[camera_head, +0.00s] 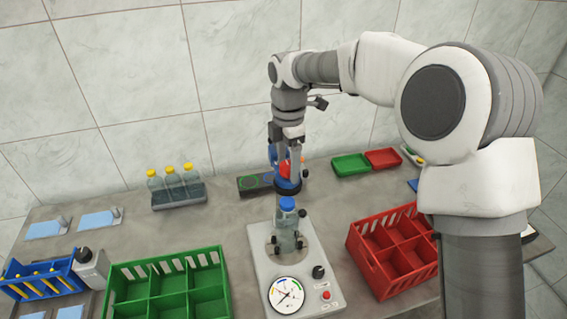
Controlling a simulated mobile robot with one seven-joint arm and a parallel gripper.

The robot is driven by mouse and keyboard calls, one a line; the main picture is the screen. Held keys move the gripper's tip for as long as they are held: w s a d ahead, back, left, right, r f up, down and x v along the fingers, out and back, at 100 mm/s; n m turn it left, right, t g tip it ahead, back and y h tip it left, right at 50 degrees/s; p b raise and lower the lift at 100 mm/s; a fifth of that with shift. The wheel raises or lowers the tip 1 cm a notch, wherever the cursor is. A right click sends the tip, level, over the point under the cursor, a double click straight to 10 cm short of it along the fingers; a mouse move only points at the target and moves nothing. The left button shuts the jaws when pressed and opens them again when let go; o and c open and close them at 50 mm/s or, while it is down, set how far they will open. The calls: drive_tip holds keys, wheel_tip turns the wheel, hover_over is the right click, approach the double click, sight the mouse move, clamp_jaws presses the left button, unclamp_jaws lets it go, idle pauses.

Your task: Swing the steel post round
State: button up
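My gripper (288,178) points down in the middle of the view, just above a clear bottle (287,236) with a blue cap (287,204). The bottle stands upright between dark knobs on a grey machine plate (262,262). A dark ring (288,189) shows at the fingertips, above the cap. A blue and red part (276,160) shows behind the fingers and is partly hidden by them. I cannot make out the steel post for certain; it may be behind my gripper. Whether the fingers are shut on anything is too small to tell.
The plate carries a dial gauge (286,294) and a red button (326,295). A green crate (118,287) stands at left, a red crate (359,246) at right. A rack (180,198) of yellow-capped bottles and small green (350,164) and red (383,158) trays are farther back.

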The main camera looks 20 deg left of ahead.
drive_tip(key=c, duration=1.1)
drive_tip(key=shift+w+d+r+n+p, duration=0.15)
drive_tip(key=shift+w+d+n+p, duration=0.25)
drive_tip(key=shift+n+p, duration=0.25)
drive_tip(key=shift+w+d+n+p, duration=0.4)
drive_tip(key=shift+w+n+p, duration=0.15)
drive_tip(key=shift+n, duration=0.3)
